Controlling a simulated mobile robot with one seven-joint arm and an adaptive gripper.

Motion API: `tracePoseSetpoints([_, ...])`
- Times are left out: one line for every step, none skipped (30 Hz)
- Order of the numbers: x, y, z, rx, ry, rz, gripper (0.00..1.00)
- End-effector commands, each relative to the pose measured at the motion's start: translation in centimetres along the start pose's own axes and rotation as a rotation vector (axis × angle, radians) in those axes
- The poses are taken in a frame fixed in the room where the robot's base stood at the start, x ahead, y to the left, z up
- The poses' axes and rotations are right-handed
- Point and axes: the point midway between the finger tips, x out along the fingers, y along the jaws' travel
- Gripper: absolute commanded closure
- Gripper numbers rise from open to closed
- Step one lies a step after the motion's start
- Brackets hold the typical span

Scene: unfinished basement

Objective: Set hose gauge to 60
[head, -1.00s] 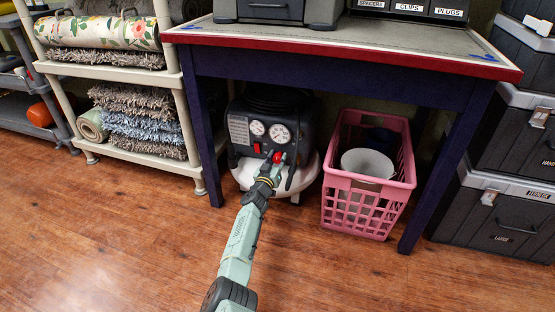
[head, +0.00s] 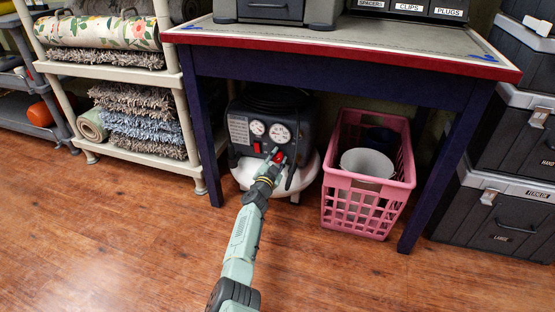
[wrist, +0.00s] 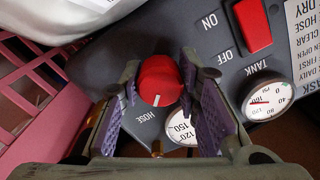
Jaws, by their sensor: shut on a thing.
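The compressor (head: 268,135) stands under the table with its gauge panel facing me. The red knob (wrist: 160,80) by the HOSE label sits between the purple-padded fingers of my gripper (wrist: 160,72), which is shut on it. The knob's white mark points toward the bottom of the wrist view. The hose gauge (wrist: 182,130) is partly hidden by a finger; 120 and 150 show, but I cannot read its needle. The tank gauge (wrist: 268,98) is at the right, with a red needle. In the head view my gripper (head: 274,160) reaches the panel's lower part.
A red ON/OFF switch (wrist: 252,25) is beside the knob on the panel. A pink basket (head: 355,205) holding a white bucket (head: 367,162) stands right of the compressor. The table (head: 330,75) is overhead, with a leg on each side. The floor in front is clear.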

Motion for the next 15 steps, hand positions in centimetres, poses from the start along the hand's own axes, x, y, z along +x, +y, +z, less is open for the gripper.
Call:
tracePoseSetpoints([-0.01,0.05,0.03,0.026,0.0,0.0,0.98])
tracePoseSetpoints([-0.01,0.05,0.03,0.04,0.0,0.0,0.98])
tracePoseSetpoints([-0.01,0.05,0.03,0.06,0.0,0.0,0.98])
tracePoseSetpoints([-0.01,0.05,0.03,0.072,0.0,0.0,0.98])
tracePoseSetpoints([-0.01,0.06,0.03,0.085,0.0,0.0,0.98])
tracePoseSetpoints([-0.01,0.06,0.03,0.099,0.0,0.0,0.98])
tracePoseSetpoints([-0.01,0.06,0.03,0.108,0.0,0.0,0.98])
tracePoseSetpoints([-0.01,0.06,0.03,0.116,0.0,0.0,0.98])
tracePoseSetpoints([-0.01,0.06,0.03,0.126,0.0,0.0,0.98])
tracePoseSetpoints([-0.01,0.06,0.03,0.132,0.0,0.0,0.98])
tracePoseSetpoints([-0.01,0.06,0.03,0.137,0.0,0.0,0.98])
tracePoseSetpoints([-0.01,0.06,0.03,0.141,0.0,0.001,0.98])
tracePoseSetpoints([-0.01,0.06,0.03,0.145,0.0,0.001,0.98])
tracePoseSetpoints([-0.01,0.06,0.03,0.147,0.0,0.0,0.98])
tracePoseSetpoints([-0.01,0.06,0.03,0.149,0.0,0.001,0.98])
